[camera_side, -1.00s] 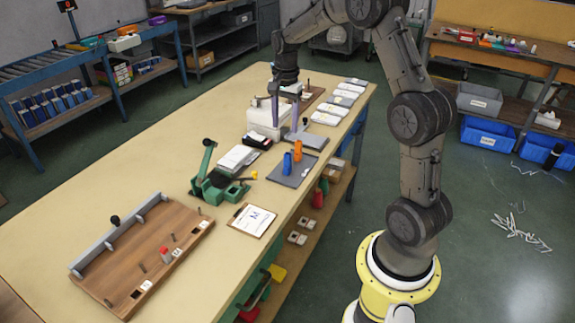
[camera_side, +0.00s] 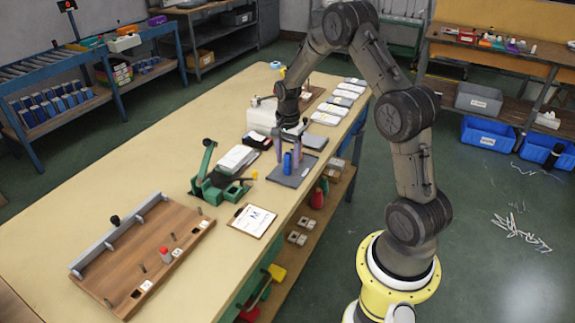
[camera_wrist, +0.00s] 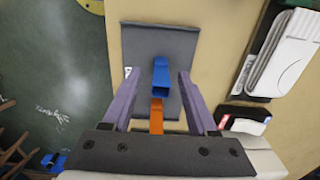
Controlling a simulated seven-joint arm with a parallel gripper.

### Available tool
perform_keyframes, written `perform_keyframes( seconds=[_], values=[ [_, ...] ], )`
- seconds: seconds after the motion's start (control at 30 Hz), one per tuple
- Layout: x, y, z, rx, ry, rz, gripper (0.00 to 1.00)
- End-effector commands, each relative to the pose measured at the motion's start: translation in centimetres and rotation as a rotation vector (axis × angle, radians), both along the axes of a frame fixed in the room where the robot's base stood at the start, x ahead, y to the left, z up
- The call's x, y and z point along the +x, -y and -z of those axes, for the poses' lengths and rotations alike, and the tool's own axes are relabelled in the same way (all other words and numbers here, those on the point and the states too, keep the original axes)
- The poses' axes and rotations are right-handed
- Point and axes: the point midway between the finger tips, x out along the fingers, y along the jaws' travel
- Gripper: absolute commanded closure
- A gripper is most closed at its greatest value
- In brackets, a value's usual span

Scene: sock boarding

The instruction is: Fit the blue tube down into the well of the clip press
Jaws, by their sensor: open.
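In the wrist view my gripper (camera_wrist: 158,74) has one finger on each side of the blue tube, with gaps and no visible contact. A green lever device (camera_side: 213,188), seemingly the clip press, stands left of the mat with its lever raised. Its well cannot be made out.
An orange tube (camera_wrist: 156,117) stands close to the blue one, nearer my palm in the wrist view. A clipboard (camera_side: 252,220) and a wooden board with pegs (camera_side: 150,262) lie towards the front. A white box (camera_side: 262,116) is behind. The table's left side is clear.

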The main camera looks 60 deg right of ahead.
Motion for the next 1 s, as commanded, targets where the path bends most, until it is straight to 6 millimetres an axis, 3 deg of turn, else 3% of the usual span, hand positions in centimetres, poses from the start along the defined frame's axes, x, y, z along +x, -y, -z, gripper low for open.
perform_keyframes(
  seconds=[0.2, 0.47, 0.8, 1.0],
  values=[
    [0.0, -0.1, 2.3, 0.0, -0.001, 0.0, 0.41],
    [0.1, -0.1, 2.5, -0.001, 0.001, 0.0, 0.41],
    [0.1, -0.1, 2.5, -0.001, 0.001, 0.0, 1.0],
    [0.1, -0.1, 2.5, -0.001, 0.001, 0.0, 1.0]
  ],
)
